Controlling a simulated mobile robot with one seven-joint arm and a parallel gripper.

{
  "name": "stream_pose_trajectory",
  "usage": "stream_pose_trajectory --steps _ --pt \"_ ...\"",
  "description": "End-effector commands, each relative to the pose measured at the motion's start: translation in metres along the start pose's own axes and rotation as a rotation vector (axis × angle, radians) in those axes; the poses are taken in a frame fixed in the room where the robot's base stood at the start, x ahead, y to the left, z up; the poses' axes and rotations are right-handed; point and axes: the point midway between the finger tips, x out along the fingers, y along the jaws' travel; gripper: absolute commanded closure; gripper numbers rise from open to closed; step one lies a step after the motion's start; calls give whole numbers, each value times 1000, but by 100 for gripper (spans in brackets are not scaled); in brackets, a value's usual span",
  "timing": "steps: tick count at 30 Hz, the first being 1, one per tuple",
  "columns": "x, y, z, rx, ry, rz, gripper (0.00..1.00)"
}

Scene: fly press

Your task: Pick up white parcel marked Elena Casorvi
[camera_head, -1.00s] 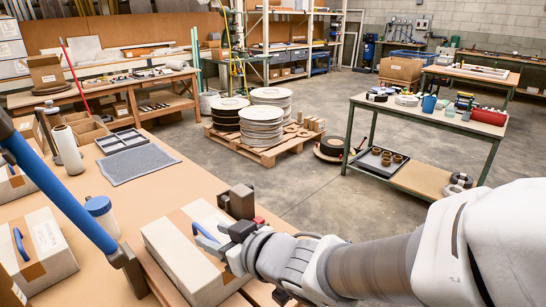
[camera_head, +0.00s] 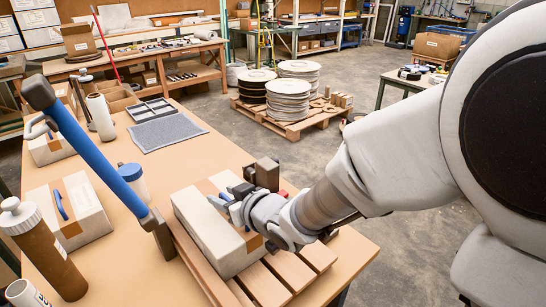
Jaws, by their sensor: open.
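A white parcel (camera_head: 213,237) with a brown tape band lies on a slatted wooden stand at the table's right side. My gripper (camera_head: 226,198) is open over the parcel's top near its right edge; its blue-tipped fingers are partly hidden by its own body. I cannot tell whether they touch the parcel. A third white parcel (camera_head: 48,150) is farther back at the left. I cannot read a name on any of them.
A brown bottle (camera_head: 45,250) and a blue-capped jar (camera_head: 134,183) stand nearby. A dark metal block (camera_head: 266,172) is just behind my gripper. The slats (camera_head: 290,275) in front of the parcel are bare.

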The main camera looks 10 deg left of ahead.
Motion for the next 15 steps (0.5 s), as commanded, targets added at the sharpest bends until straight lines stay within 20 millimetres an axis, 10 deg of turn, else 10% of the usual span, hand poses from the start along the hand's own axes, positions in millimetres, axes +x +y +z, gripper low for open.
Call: stream_pose_trajectory --steps 11,15 --pt "12 0 0 -1 0 1 52" --pt "12 0 0 0 0 0 76"
